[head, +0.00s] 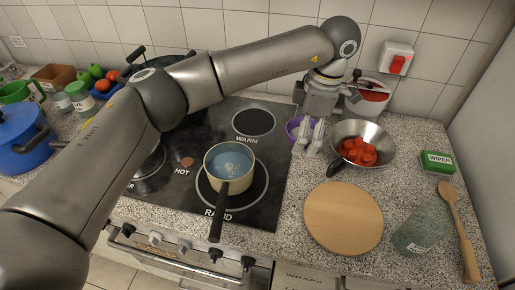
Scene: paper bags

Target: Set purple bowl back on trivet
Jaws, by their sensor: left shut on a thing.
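The purple bowl (293,127) is at the right rear of the hob, mostly hidden behind my left gripper (308,148). My left gripper points down with its fingers shut on the bowl. I cannot tell whether the bowl touches the surface below it. A round flat wooden board (343,217) lies bare on the counter in front and to the right; it may be the trivet. No other trivet is clearly visible, and the surface under the bowl is hidden. My right gripper is not in view.
A steel pan with red pieces (374,133) stands close right of my left gripper. A red-lidded pot (371,97) is behind it. A saucepan (229,167) sits on the front burner, its handle toward the front. A glass (419,234) and wooden spoon (461,230) are at right.

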